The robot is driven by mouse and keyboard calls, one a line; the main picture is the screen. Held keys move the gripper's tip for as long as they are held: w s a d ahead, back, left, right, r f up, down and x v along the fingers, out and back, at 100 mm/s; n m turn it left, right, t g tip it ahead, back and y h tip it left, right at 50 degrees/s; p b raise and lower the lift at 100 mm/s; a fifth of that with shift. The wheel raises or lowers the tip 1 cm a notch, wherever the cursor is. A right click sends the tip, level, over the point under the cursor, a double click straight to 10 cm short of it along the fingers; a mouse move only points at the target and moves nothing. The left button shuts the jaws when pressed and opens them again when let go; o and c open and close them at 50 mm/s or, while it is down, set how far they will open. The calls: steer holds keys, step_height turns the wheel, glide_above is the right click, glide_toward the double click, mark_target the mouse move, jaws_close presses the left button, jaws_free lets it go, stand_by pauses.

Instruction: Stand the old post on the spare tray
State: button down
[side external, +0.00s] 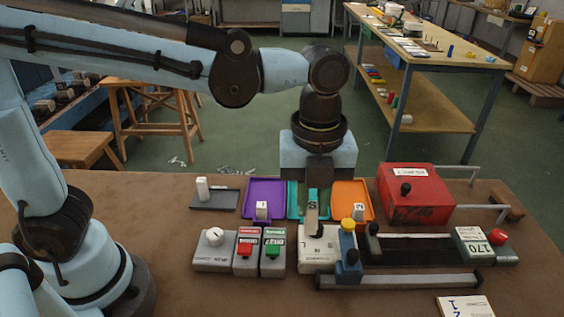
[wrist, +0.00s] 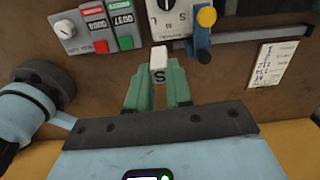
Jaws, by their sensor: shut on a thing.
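My gripper (side external: 312,190) points down in the middle of the table, in front of the teal tray (side external: 293,203) in the side view. It is shut on a pale post (side external: 312,210) marked S; the post (wrist: 158,62) also shows between the green fingers (wrist: 158,92) in the wrist view. Whether its base touches anything is hidden. A dark grey tray (side external: 228,203) at the left has a white post (side external: 202,189) standing at its left end. Another marked post (side external: 262,210) stands at the purple tray (side external: 265,189), and another (side external: 360,212) at the orange tray (side external: 352,190). No label tells which is old or spare.
A knob box (side external: 214,248), red and green switch units (side external: 246,252) and a white box with a dial (side external: 318,252) stand in front. A blue and yellow lever (side external: 348,250) rises beside a dark rail. A red box (side external: 412,193) stands at the right.

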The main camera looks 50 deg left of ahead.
steer(key=s+a+n, duration=0.3)
steer(key=a+n, duration=0.5)
steer(key=a, duration=0.6)
glide_above(226, 200)
step_height(226, 200, down, 7)
steer(key=shift+f+n, duration=0.3)
steer(key=shift+f, duration=1.55)
steer(key=shift+f, duration=0.1)
steer(key=c, duration=1)
jaws_free()
